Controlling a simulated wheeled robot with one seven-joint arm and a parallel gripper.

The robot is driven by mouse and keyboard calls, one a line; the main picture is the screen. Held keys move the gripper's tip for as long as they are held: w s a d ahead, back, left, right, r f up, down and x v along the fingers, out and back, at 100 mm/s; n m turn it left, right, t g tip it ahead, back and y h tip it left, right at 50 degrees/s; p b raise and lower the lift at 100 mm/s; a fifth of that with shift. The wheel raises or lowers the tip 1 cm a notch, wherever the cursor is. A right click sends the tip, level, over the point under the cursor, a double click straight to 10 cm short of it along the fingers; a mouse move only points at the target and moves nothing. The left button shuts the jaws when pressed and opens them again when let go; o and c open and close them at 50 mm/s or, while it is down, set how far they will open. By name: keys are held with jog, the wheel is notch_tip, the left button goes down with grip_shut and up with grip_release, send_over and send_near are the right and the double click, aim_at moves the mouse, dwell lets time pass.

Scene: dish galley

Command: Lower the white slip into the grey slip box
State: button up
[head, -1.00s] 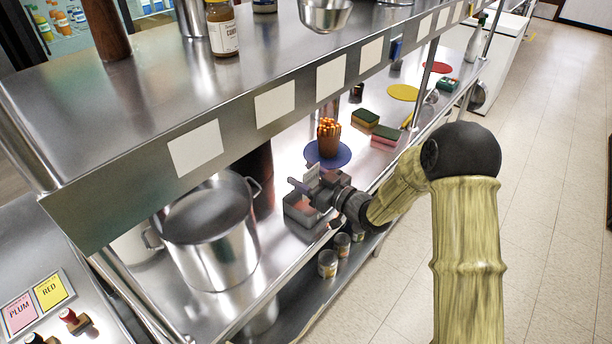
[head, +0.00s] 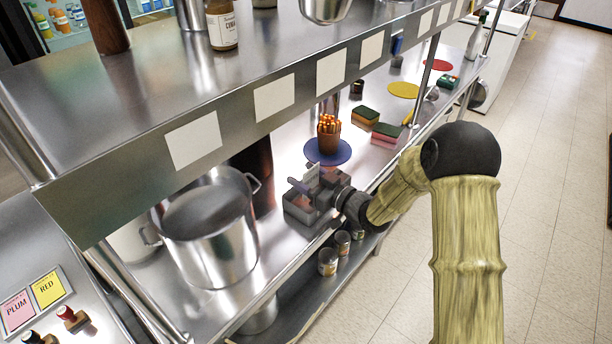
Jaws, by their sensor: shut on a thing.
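The grey slip box (head: 297,212) stands on the lower steel shelf, right of the big pot. My gripper (head: 312,187) is over the box, reaching in from the right. It is shut on the white slip (head: 314,171), whose pale upper part shows upright between the fingers. The slip's lower edge is hidden by the gripper, so I cannot tell how far it reaches into the box. Something reddish lies inside the box.
A large steel pot (head: 210,228) stands left of the box. A brown cup of orange-tipped sticks (head: 329,143) stands on a blue round mat (head: 341,155) behind my gripper. Sponges (head: 366,117) lie farther back. The upper shelf (head: 140,110) overhangs the work area.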

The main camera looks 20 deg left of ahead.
jog(key=o, duration=1)
jog(key=b+v, duration=0.2)
jog(key=v, duration=1.5)
jog(key=shift+s+d, duration=0.1)
jog(key=shift+d, duration=0.1)
